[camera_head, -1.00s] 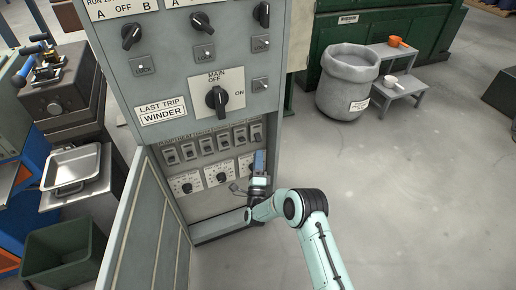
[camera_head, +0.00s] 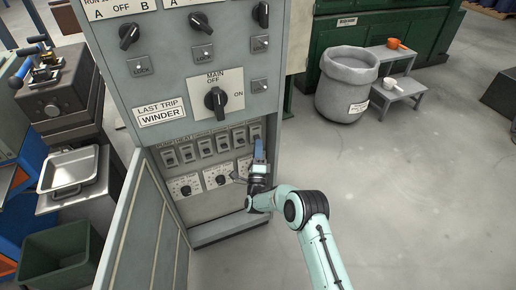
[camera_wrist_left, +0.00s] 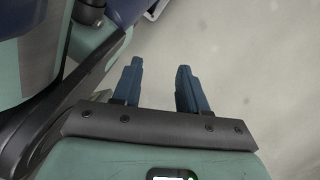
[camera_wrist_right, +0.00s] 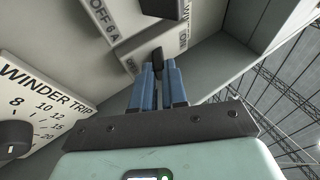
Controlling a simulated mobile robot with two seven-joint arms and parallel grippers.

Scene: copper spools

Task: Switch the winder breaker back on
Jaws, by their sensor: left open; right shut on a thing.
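The winder breaker, rightmost in the row (camera_head: 255,131), is partly covered by my right gripper (camera_head: 259,150) in the head view. In the right wrist view, its black lever (camera_wrist_right: 157,56) sits between the tips of my blue fingers (camera_wrist_right: 158,72), which are shut on it. Whether the lever is up or down is hard to tell. The nameplate beside it is mostly hidden. A plate reading LAST TRIP WINDER (camera_head: 161,113) is on the panel above. My left gripper (camera_wrist_left: 160,82) is open and empty over bare floor in the left wrist view.
The MAIN rotary switch (camera_head: 215,100) is above the breaker row, and trip dials (camera_head: 217,177) are below it. A WINDER TRIP dial plate (camera_wrist_right: 40,105) is close to my right gripper. The cabinet door (camera_head: 146,230) stands open at left.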

